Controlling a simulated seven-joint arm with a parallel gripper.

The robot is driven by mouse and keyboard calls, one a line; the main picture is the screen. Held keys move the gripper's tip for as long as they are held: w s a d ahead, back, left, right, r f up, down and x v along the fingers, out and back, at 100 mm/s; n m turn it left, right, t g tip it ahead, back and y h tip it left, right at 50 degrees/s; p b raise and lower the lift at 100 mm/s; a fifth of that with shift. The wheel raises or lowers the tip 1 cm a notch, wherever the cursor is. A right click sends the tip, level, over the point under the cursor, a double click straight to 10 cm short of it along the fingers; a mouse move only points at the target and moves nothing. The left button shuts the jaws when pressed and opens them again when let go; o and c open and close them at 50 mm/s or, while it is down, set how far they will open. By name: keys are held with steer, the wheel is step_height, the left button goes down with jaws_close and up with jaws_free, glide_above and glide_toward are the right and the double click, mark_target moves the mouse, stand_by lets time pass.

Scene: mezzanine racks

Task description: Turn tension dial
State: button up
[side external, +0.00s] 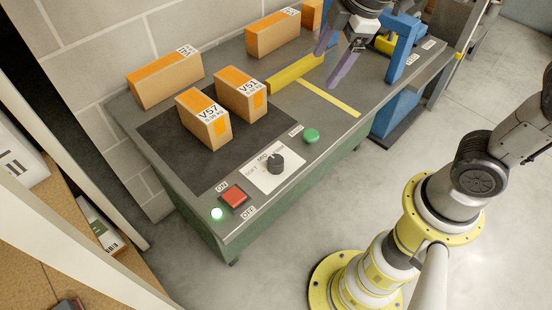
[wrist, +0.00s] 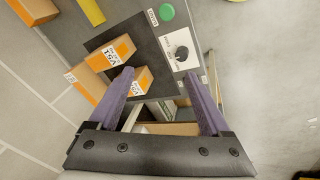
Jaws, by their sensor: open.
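The tension dial (side external: 276,163) is a dark round knob on a white label plate (side external: 262,178) near the front edge of the grey bench. It also shows in the wrist view (wrist: 182,53), beyond and just left of the right fingertip, with nothing gripping it. My gripper (side external: 326,70) is open and empty, with two purple fingers apart. In the side view it hangs over the far part of the bench, well away from the dial. In the wrist view the gripper (wrist: 160,72) has its fingers spread across the lower half.
A green button (side external: 312,136) sits beside the dial plate. A red button (side external: 234,196) and lit green lamp (side external: 217,214) are at the near corner. Cartons (side external: 205,120) (side external: 242,95) stand on the dark mat (side external: 180,150). A yellow bar (side external: 295,73) and blue frame (side external: 402,50) are farther back.

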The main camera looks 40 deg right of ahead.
steer(key=w+a+f+n+g, duration=0.2)
steer(key=w+a+f+n, duration=0.1)
steer(key=w+a+f, duration=0.3)
steer(key=n+g, duration=0.1)
steer(key=g, duration=0.1)
glide_above(276, 160)
step_height(276, 160, down, 7)
steer(key=shift+h, duration=0.3)
step_height(276, 160, down, 13)
steer(key=shift+f, duration=0.1)
jaws_close()
